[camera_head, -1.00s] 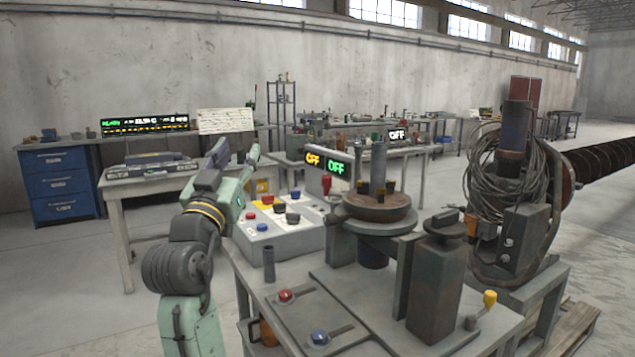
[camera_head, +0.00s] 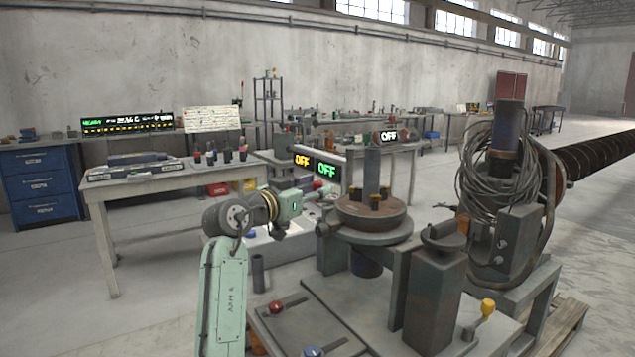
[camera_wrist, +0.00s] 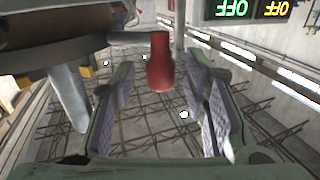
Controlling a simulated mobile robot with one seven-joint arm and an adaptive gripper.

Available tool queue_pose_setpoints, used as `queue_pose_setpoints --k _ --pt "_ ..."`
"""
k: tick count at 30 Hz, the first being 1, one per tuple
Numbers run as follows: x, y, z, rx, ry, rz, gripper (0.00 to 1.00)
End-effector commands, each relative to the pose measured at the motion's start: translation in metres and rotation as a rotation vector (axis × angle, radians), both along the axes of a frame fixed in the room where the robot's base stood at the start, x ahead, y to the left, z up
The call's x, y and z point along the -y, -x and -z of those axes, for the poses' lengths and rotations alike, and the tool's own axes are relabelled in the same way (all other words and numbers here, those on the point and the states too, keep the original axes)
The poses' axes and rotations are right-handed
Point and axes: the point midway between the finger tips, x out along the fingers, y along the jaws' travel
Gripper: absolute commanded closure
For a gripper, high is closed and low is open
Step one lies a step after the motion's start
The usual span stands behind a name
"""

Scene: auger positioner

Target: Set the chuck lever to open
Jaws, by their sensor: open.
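A red handle (camera_wrist: 160,65), which seems to be the chuck lever, hangs from a grey bar in the wrist view. My open gripper (camera_wrist: 162,110) has its two padded fingers on either side of the handle's line. The handle's lower end appears near the gap, and I cannot tell whether a finger touches it. In the head view, my gripper (camera_head: 322,193) is beside the round chuck table (camera_head: 372,212), and only a bit of the red handle (camera_head: 317,184) shows behind it. Two lit signs (camera_head: 315,163) behind read OFF.
A grey block (camera_head: 435,290) and a yellow-knobbed lever (camera_head: 487,308) stand at the front right. A cable-wrapped motor (camera_head: 505,180) stands right of the chuck table.

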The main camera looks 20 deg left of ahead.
Motion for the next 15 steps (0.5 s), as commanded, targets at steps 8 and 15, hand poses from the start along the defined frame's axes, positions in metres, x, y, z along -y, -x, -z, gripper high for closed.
queue_pose_setpoints --k 8,15 --pt "0.0046 -0.014 -0.0001 0.001 0.0 -0.001 0.59" --pt "0.0046 -0.0137 0.0 0.001 0.0 -0.001 0.63"
